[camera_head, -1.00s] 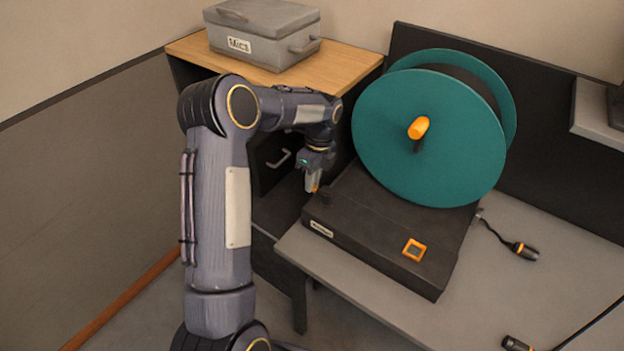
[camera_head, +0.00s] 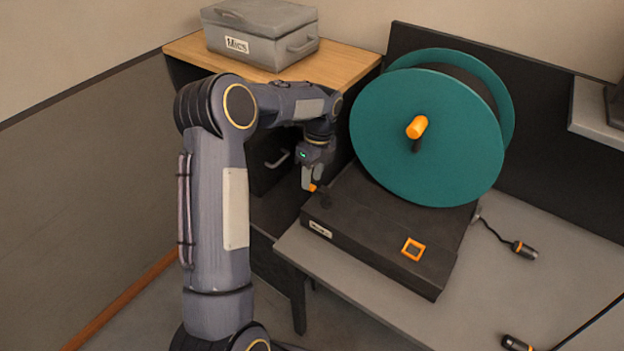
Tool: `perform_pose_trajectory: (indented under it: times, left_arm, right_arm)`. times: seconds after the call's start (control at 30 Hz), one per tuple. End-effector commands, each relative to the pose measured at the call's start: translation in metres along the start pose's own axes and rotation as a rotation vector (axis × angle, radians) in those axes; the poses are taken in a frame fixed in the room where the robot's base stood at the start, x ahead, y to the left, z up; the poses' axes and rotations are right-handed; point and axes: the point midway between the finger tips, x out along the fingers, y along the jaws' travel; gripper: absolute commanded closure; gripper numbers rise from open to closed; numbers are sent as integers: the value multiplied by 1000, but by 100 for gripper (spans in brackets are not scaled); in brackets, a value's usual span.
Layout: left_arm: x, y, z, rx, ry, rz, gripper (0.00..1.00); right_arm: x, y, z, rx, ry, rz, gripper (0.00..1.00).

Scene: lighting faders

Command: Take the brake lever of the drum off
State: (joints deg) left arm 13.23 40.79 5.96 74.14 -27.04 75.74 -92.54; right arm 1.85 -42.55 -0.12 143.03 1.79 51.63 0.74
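The teal cable drum (camera_head: 425,165) stands upright on a dark base (camera_head: 385,235) on the grey table. An orange crank knob (camera_head: 417,127) sticks out from the drum's face. My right gripper is out of view.
An orange square frame (camera_head: 413,249) is on the base's front right. A grey box labelled Mics (camera_head: 260,35) sits on the wooden cabinet top (camera_head: 340,70) behind my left arm. Cable connectors (camera_head: 524,250) lie on the table (camera_head: 490,285) at right, which is otherwise largely clear.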

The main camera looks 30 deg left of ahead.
Motion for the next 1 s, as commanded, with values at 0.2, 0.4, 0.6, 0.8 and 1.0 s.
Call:
perform_pose_trajectory:
  times: [0.2,0.4,0.6,0.8,1.0]
  left_arm:
    - [-39,-1,-1,1,0,-5,62]
    - [-60,-1,-1,3,1,-2,62]
    - [-63,0,-1,3,1,-1,62]
    - [-63,0,-1,3,1,-1,62]
    - [-64,1,-1,-5,2,-5,62]
  right_arm:
    - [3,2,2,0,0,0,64]
    - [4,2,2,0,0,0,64]
    - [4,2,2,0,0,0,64]
    - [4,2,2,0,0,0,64]
    - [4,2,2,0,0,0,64]
